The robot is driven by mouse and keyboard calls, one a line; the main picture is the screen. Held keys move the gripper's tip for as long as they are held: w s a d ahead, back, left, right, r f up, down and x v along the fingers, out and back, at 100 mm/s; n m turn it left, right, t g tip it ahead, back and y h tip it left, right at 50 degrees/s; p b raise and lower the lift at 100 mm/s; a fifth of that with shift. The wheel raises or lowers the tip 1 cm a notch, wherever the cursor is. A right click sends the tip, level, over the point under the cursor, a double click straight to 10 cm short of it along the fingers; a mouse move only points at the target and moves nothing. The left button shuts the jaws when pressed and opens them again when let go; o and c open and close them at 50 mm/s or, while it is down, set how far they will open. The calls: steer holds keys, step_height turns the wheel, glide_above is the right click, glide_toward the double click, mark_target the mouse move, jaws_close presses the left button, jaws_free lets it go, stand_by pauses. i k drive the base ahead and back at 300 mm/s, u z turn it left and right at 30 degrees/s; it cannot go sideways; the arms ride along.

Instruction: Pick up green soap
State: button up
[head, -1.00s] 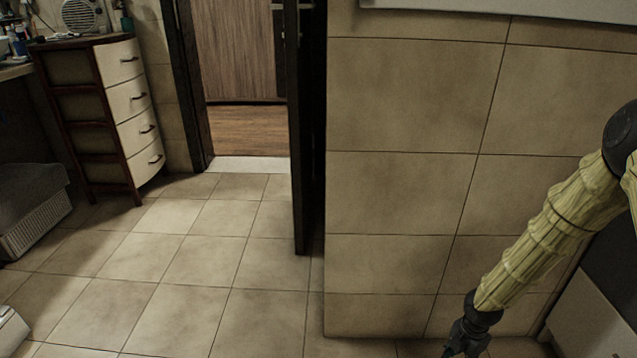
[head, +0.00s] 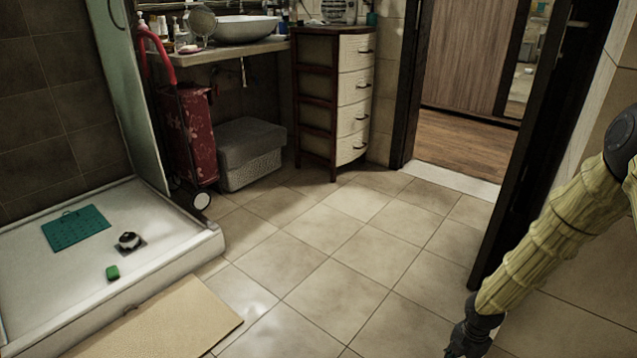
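A small green block (head: 113,272), which looks like the green soap, lies on the floor of the white shower tray (head: 182,262) at the lower left, near the tray's front edge. My gripper (head: 466,344) is dark and hangs at the lower right, far from the green block, over the tiled floor. Its fingers are small and dark here, so I cannot tell whether they are open or shut.
A green mat (head: 76,228) and a dark drain piece (head: 129,241) lie in the tray. A beige mat (head: 165,322) lies in front. A red trolley (head: 190,135), grey basket (head: 250,150) and drawer cabinet (head: 352,95) stand behind. The middle floor is clear.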

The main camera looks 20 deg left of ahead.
mark_target(113, 273)
steer(key=u, duration=0.3)
steer(key=i, duration=2.4)
steer(key=u, duration=3.15)
steer(key=i, duration=1)
